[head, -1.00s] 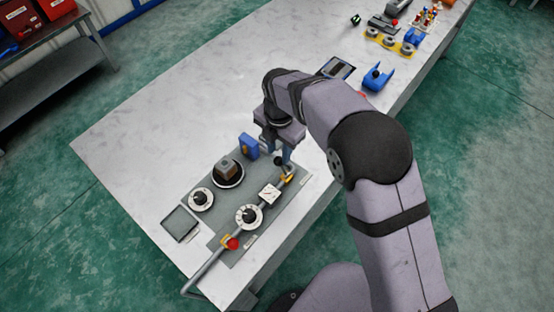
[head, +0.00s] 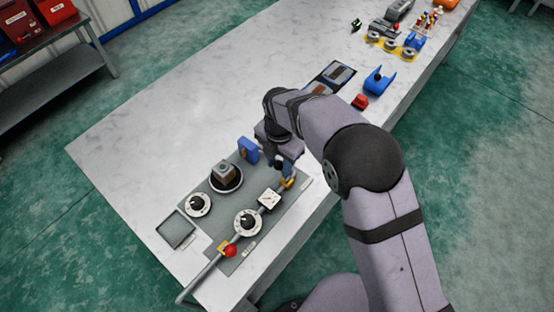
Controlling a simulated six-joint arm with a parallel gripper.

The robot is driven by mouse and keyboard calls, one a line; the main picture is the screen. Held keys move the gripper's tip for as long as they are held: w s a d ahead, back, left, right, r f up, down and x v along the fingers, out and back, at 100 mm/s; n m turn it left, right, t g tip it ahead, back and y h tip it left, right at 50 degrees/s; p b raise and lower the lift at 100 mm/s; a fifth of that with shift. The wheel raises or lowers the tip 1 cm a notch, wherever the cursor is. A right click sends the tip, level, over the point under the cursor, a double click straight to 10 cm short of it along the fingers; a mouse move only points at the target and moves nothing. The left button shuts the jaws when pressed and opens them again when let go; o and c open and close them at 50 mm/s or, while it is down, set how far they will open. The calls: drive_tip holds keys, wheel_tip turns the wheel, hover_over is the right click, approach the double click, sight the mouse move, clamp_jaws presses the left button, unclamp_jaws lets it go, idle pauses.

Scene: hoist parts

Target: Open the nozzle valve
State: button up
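A grey pipe runs along the grey panel (head: 210,217) at the front edge of the table. At its upper right end is a yellow valve part (head: 287,184), which I take for the nozzle valve. At the pipe's lower left part is a yellow fitting with a red knob (head: 231,251). My gripper (head: 284,170) points down just above and behind the yellow part at the upper right end. Its fingers are small and partly overlap that part, so I cannot tell whether they touch it or how far apart they are.
The panel carries two dials (head: 247,222) (head: 198,204), a white gauge box (head: 269,199), a round base with a brown block (head: 226,175) and a blue block (head: 248,150). A grey tray (head: 177,230) lies left.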

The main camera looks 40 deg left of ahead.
drive_tip(key=shift+d, duration=0.1)
drive_tip(key=shift+d+r+p, duration=0.25)
drive_tip(key=shift+d+p, duration=0.05)
drive_tip(key=shift+d, duration=0.5)
drive_tip(key=shift+d+r+p, duration=0.2)
drive_tip(key=shift+d+p, duration=0.05)
drive_tip(key=shift+d, duration=0.75)
drive_tip(key=shift+d+f, duration=0.25)
drive_tip(key=shift+d, duration=0.6)
drive_tip(key=shift+o, duration=0.7)
drive_tip(key=shift+d, duration=0.1)
wheel_tip(320, 180, up, 8)
drive_tip(key=p, duration=0.6)
drive_tip(key=shift+a, duration=0.2)
